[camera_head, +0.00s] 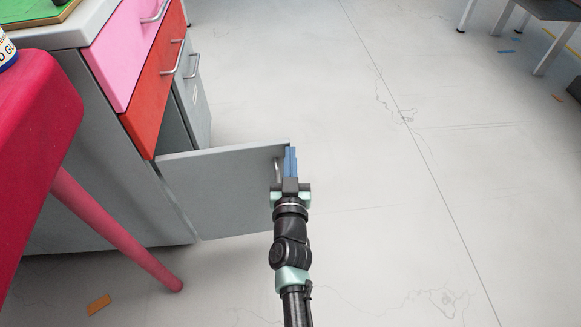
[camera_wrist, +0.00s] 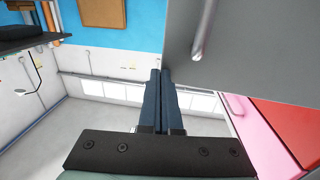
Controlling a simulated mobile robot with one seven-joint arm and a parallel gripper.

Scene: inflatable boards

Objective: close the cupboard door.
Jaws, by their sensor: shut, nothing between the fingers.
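The cupboard door (camera_head: 220,185) is a grey panel standing wide open, sticking out to the right from the grey cabinet (camera_head: 110,165) below the drawers. Its bar handle (camera_head: 277,170) is near its free edge. My gripper (camera_head: 290,150) is shut and empty, with blue fingers by the door's free edge, close to the handle. In the wrist view the shut fingers (camera_wrist: 160,75) point up beside the edge of the door (camera_wrist: 255,50), and the handle (camera_wrist: 204,30) shows on the door face. I cannot tell whether the fingers touch the door.
A pink drawer (camera_head: 125,45) and a red drawer (camera_head: 155,85) are above the opening. A red table or stool (camera_head: 40,110) with a slanted leg stands at the left. An orange scrap (camera_head: 98,304) lies on the floor.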

